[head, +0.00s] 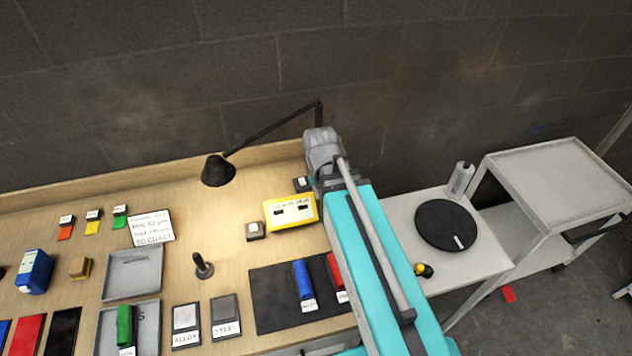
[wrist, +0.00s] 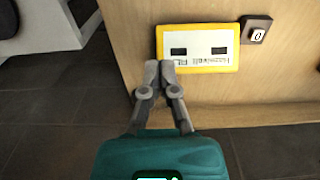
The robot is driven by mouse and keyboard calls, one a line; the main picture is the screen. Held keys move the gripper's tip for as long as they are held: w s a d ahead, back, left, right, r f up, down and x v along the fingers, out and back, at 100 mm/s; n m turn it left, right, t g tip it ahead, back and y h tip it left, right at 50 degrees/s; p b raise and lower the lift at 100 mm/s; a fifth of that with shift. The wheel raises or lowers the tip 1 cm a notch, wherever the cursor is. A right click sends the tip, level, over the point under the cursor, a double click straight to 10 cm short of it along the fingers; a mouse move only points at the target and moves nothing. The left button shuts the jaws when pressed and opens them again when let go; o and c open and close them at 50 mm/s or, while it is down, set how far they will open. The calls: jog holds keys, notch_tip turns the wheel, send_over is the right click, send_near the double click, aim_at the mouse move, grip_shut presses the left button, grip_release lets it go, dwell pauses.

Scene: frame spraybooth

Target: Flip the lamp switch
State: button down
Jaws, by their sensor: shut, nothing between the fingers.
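A black desk lamp (head: 218,172) reaches out over the wooden bench on a thin arm. Two small dark boxes with pale tops are near it: one box (head: 302,184) close to the lamp's foot, another box (head: 255,230) left of a yellow-framed panel (head: 292,211). I cannot tell for sure which is the lamp switch. The wrist view shows a dark box marked "0" (wrist: 256,29) beside the yellow panel (wrist: 198,48). My gripper (wrist: 158,68) is shut and empty, its tips appearing at the panel's edge, apart from the "0" box. In the head view my arm hides the fingers.
A black mat (head: 270,300) with blue and red cylinders lies in front of the panel. A dark knob-topped stand (head: 203,266) stands left of it. A grey side table with a black disc (head: 446,226) is to the right. The block wall is behind the bench.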

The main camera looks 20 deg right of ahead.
jog(key=shift+s+r, duration=0.2)
jog(key=shift+s, duration=1.2)
notch_tip(320, 180, down, 5)
jog(key=b, duration=0.4)
jog(key=shift+b, duration=0.4)
